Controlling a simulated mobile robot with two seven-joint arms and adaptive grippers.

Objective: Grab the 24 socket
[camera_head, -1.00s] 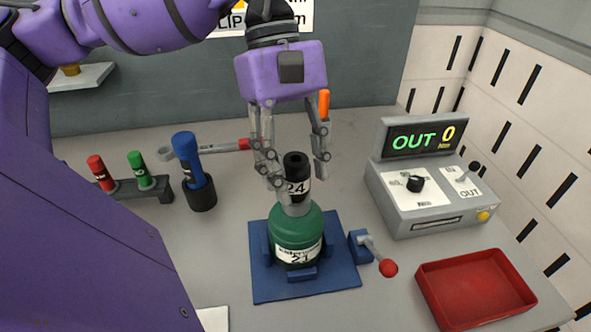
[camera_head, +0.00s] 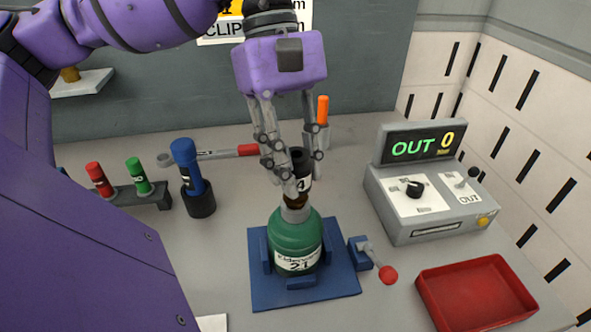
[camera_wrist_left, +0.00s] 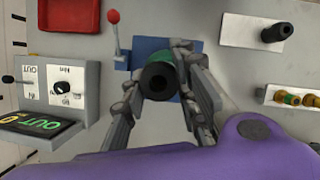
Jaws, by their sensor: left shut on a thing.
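The black 24 socket (camera_head: 302,164) is upright over the neck of the green cylinder (camera_head: 293,238), which is labelled 21. A brownish stem (camera_head: 296,201) shows just below the socket. My left gripper (camera_head: 300,172) is shut on the socket, with fingers on both sides and partly over its label. In the left wrist view the socket's round open end (camera_wrist_left: 158,80) sits between the fingers. The green cylinder stands in a blue clamp base (camera_head: 262,293). My right gripper is not in view.
A lever with a red ball (camera_head: 388,275) is right of the base. A red tray (camera_head: 430,300) and a grey meter reading OUT 0 (camera_head: 440,225) stand at right. A blue tool in a black holder (camera_head: 201,201), a red-handled wrench (camera_head: 222,154) and a socket rack (camera_head: 140,196) are left.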

